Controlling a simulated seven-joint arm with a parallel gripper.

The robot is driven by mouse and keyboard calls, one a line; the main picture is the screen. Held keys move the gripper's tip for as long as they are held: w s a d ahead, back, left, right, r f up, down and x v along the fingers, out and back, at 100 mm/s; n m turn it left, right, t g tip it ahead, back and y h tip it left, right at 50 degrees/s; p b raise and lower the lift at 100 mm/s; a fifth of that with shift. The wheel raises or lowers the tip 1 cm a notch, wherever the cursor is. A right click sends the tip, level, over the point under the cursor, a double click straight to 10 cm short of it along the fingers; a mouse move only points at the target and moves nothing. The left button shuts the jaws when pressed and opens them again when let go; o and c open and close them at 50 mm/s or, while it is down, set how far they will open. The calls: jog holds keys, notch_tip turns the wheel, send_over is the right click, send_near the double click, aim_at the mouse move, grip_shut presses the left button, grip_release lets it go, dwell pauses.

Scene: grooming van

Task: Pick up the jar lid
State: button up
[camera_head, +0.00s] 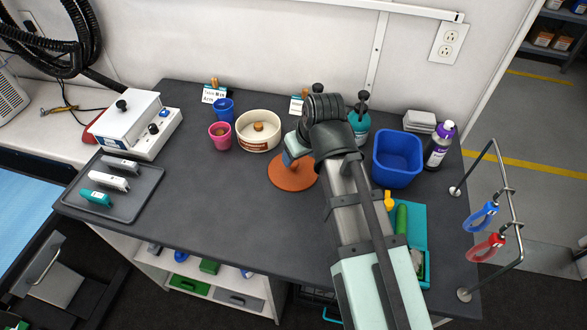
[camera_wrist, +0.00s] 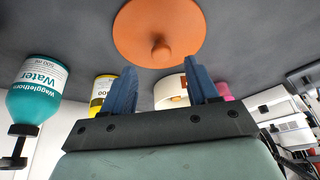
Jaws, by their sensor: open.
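The jar lid (camera_head: 292,178) is a flat round orange-brown disc lying on the dark grey countertop. In the wrist view the lid (camera_wrist: 160,22) shows at the top centre with a round knob (camera_wrist: 161,50) on it. My gripper (camera_head: 289,158) is just above the lid's far side in the head view and hides part of it. In the wrist view my gripper (camera_wrist: 160,68) has its two blue fingers apart and nothing between them. The knob appears beyond the fingertips, roughly centred between them. I cannot tell the exact height gap.
A cream bowl (camera_head: 251,145), pink cup (camera_head: 220,142) and blue cup (camera_head: 223,103) stand behind and left of the lid. A teal water bottle (camera_head: 361,136) and blue bin (camera_head: 400,176) are to the right. A tray (camera_head: 126,206) lies far left. Countertop left of the lid is clear.

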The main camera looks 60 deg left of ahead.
aim_at(295, 164)
jog(key=shift+x, duration=2.55)
grip_shut()
